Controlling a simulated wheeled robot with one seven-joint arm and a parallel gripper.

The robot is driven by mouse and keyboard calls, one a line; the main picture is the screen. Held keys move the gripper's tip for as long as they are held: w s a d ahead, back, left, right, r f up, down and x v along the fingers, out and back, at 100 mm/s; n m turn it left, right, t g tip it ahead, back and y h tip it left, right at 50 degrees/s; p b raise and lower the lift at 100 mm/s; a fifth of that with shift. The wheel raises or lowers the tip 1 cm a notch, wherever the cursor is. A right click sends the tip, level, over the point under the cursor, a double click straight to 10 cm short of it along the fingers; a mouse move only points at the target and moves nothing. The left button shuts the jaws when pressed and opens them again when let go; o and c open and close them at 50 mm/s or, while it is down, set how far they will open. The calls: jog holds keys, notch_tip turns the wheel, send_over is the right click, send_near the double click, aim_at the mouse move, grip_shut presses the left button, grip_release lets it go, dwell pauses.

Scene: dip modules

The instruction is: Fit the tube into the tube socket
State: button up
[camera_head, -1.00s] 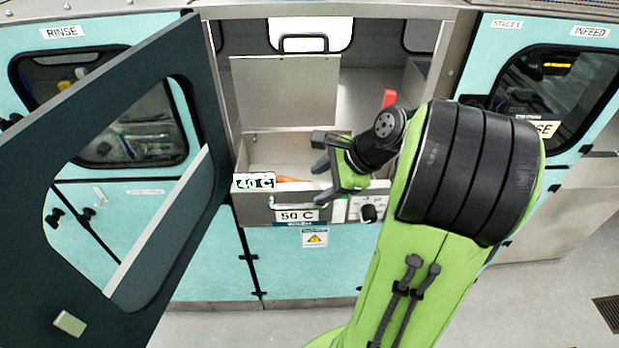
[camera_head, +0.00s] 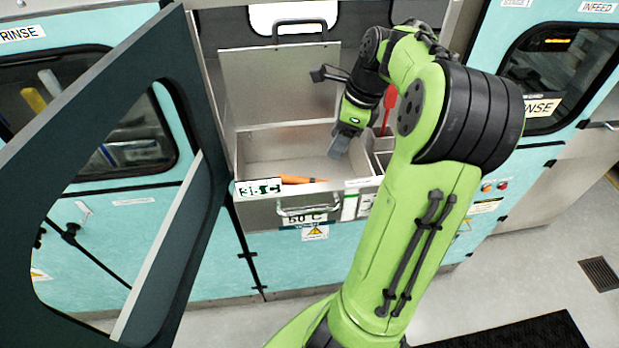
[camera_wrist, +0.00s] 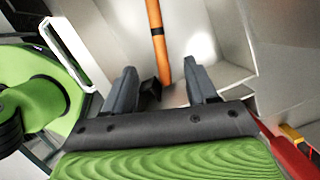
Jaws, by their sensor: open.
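The tube is likely the orange rod with a dark band (camera_wrist: 158,45) in the wrist view; it runs between and beyond my fingertips, not gripped. In the head view, orange (camera_head: 300,180) shows low inside the front wall of the open steel tank (camera_head: 262,152). My gripper (camera_head: 340,152) is open and points down into the tank, to the right of and above the orange piece. Its two fingers (camera_wrist: 160,72) are spread with nothing clamped in the wrist view. A small black block (camera_wrist: 150,90) shows near the left finger. I cannot tell which part is the tube socket.
A raised steel lid (camera_head: 280,85) stands behind the tank. A red handle (camera_head: 387,108) rises right of my gripper. A large dark door (camera_head: 185,90) hangs open at the left. Labels and a bar handle (camera_head: 305,210) are on the tank front.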

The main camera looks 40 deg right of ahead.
jog(key=b, duration=0.1)
send_near(318, 181)
jog(key=b+x, duration=0.1)
jog(key=x, duration=0.8)
jog(key=shift+f, duration=0.15)
grip_shut()
